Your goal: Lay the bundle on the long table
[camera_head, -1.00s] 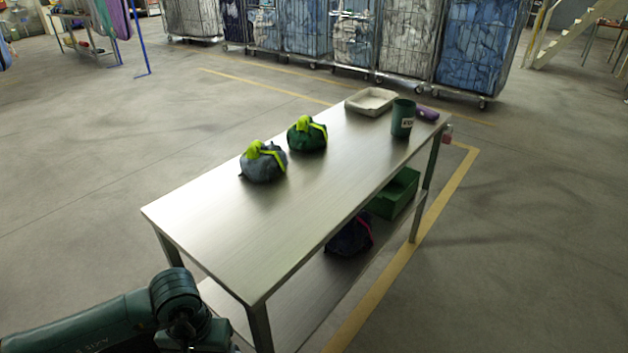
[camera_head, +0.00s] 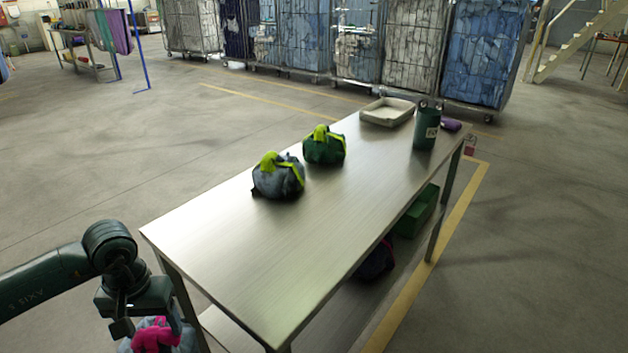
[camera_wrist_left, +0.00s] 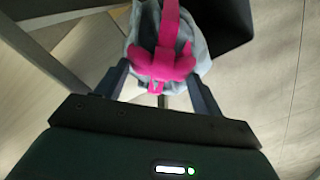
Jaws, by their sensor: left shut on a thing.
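A grey bundle with a pink strap (camera_head: 156,336) hangs from my left gripper (camera_head: 150,318) at the lower left of the head view. In the left wrist view the bundle's pink knot (camera_wrist_left: 168,64) sits between the two fingers of the left gripper (camera_wrist_left: 160,80), which is shut on it. The long metal table (camera_head: 240,255) stands to the right of the gripper. A grey bundle with a yellow-green strap (camera_head: 278,178) and a green one with a yellow-green strap (camera_head: 324,147) lie on its top. My right gripper is not in view.
A tray (camera_head: 387,113), a dark green canister (camera_head: 427,128) and a purple item (camera_head: 451,125) stand at the table's far end. A green crate (camera_head: 417,212) and a dark bundle (camera_head: 376,262) are on the lower shelf. The near half of the tabletop is bare.

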